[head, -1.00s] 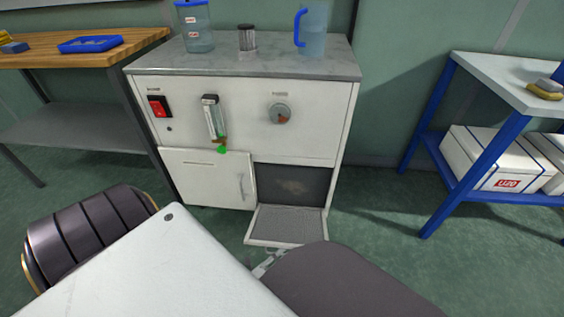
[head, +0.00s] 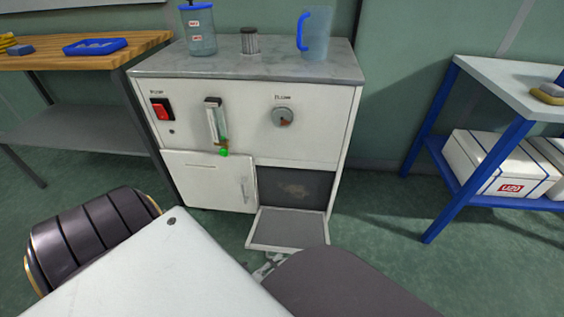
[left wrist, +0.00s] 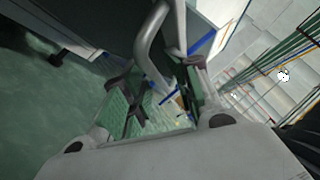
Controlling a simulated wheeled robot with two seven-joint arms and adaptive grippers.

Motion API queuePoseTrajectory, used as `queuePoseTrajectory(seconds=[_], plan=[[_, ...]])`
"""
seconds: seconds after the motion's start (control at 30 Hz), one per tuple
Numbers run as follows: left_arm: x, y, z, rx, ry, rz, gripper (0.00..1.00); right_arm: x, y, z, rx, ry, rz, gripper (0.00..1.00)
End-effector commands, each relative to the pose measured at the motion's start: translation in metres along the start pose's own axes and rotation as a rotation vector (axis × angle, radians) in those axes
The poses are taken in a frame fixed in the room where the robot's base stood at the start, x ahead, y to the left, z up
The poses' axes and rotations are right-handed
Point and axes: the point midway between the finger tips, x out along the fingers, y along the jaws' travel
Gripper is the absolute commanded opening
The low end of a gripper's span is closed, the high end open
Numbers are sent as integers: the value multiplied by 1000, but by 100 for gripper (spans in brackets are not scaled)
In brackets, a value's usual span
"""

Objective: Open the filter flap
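The filter flap (head: 288,229) is at the bottom right of the white cabinet (head: 240,139). It is swung down and out, and the dark recess (head: 300,188) behind it is exposed. My left gripper (head: 266,266) is just in front of the flap's lower outer edge, partly hidden by my arm. In the left wrist view my left gripper (left wrist: 158,90) has its fingers apart. A bent grey metal handle (left wrist: 150,45) reaches between or just beyond them; I cannot tell whether they touch it. My right gripper is not in view.
A white door (head: 210,181) beside the recess is closed. A jar (head: 201,32) and a blue-handled jug (head: 316,34) stand on top. Tables flank the cabinet; the right-hand floor (head: 375,230) is clear.

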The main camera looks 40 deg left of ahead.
Motion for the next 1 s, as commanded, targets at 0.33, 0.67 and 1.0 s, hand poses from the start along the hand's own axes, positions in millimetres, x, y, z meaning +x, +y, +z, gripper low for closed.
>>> queuePoseTrajectory(seconds=[0.33,0.67,1.0], plan=[[-31,1,2,3,-2,2,30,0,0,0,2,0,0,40],[-48,1,2,2,-2,3,30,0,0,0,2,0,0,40],[-58,0,2,2,-2,2,30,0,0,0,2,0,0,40]])
